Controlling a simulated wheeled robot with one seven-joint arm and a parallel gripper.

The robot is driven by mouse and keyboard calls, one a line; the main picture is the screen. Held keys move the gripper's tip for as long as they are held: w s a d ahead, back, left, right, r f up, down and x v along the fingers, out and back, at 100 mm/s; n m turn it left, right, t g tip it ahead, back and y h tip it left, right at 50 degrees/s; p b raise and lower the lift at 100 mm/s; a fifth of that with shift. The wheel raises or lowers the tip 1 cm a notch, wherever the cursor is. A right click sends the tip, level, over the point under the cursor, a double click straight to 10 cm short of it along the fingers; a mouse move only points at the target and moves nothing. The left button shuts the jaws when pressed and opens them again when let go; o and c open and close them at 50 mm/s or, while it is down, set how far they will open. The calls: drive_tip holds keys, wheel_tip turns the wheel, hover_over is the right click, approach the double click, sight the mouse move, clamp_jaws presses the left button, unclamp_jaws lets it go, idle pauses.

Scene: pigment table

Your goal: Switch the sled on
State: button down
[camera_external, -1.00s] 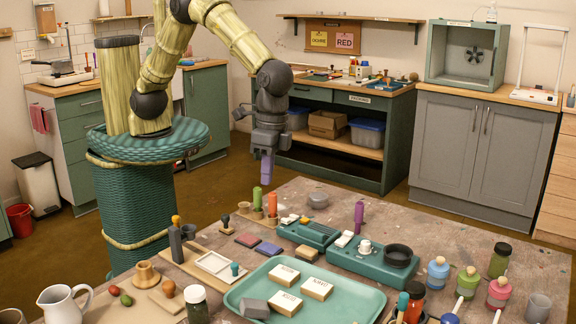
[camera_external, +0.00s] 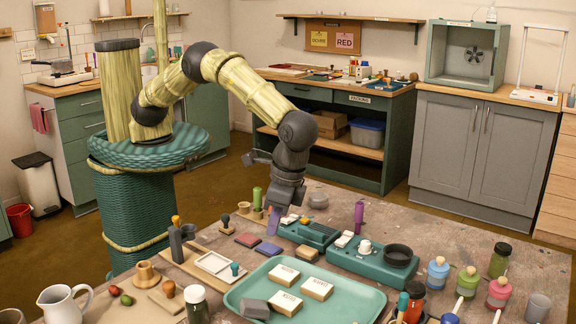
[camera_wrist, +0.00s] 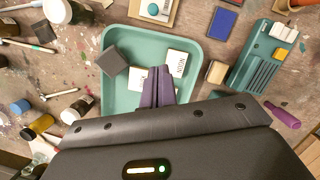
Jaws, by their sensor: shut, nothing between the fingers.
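Two teal devices stand on the table; I cannot tell for certain which is the sled. One (camera_external: 318,235) has a ribbed top and small white and orange keys at its left end; it also shows at right in the wrist view (camera_wrist: 254,73). The other (camera_external: 352,262) carries a pale rocker-like piece (camera_external: 344,239) at its left, a white knob (camera_external: 364,246) and a dark dish (camera_external: 398,254). My gripper (camera_external: 272,222) is shut and empty, pointing down just left of the ribbed device. In the wrist view its purple fingertips (camera_wrist: 158,70) show against the tray.
A teal tray (camera_external: 240,294) with cream blocks and a grey block lies in front of the devices. Bottles and jars (camera_external: 468,282) stand at right.

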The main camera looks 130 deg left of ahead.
drive_tip(key=p+x, duration=0.1)
drive_tip(key=x, duration=0.9)
drive_tip(key=shift+s+d, duration=0.1)
drive_tip(key=shift+s, duration=0.1)
drive_tip(key=s, duration=0.1)
drive_tip(key=s+d+p, duration=0.1)
drive_tip(key=shift+s+d, duration=0.15)
drive_tip(key=shift+s, duration=0.1)
drive_tip(key=shift+s+d+f, duration=0.15)
drive_tip(key=shift+s+d, duration=0.05)
drive_tip(key=shift+s, duration=0.15)
drive_tip(key=shift+s, duration=0.1)
drive_tip(key=p, duration=0.2)
hover_over(209, 259)
drive_tip(key=w, duration=0.1)
drive_tip(key=shift+a, duration=0.3)
